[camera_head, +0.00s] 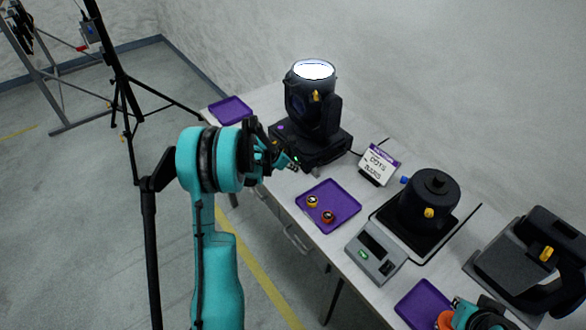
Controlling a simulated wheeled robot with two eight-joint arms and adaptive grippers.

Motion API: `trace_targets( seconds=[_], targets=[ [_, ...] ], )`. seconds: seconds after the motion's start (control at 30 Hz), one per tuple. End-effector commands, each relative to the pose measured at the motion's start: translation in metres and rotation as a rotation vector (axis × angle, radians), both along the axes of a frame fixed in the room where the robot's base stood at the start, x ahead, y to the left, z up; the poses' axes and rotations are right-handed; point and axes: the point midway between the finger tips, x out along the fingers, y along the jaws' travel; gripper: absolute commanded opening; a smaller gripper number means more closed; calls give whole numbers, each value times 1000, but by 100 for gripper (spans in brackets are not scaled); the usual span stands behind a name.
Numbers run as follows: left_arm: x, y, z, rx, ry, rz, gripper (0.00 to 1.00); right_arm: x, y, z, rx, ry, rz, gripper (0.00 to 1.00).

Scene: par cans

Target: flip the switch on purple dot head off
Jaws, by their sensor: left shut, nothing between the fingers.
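The black moving head light (315,100) stands on the table at the back, and its top lens glows white. A small purple dot (281,127) shows on its base (325,150). My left gripper (291,164) is shut and empty, right at the front edge of that base. A small green glint shows near the fingertips; the switch itself is too small or hidden to make out, and I cannot tell whether the fingers touch it. My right gripper (484,316) is partly in view at the bottom right, cut off by the frame edge, and its fingers are unclear.
On the table are a purple tray with small yellow and red items (345,205), an empty purple tray (231,110), a small sign (379,163), a grey box (375,254), a black can-shaped light (429,202) and a black yoke (535,262). A tripod (118,70) stands left.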

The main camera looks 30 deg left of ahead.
Motion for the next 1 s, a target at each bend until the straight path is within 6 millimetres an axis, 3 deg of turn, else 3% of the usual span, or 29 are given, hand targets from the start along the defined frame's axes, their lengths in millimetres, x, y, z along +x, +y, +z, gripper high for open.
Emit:
trace_targets(
  seconds=[0.1, 1.0],
  targets=[
    [7, -3, -7, 0, 0, -1, 0, 0, 0, -7, 0, 0, 0, 0],
    [6, -3, 13, -2, -2, -1, 0, 0, 0, 5, 0, 0, 0, 0]
  ],
)
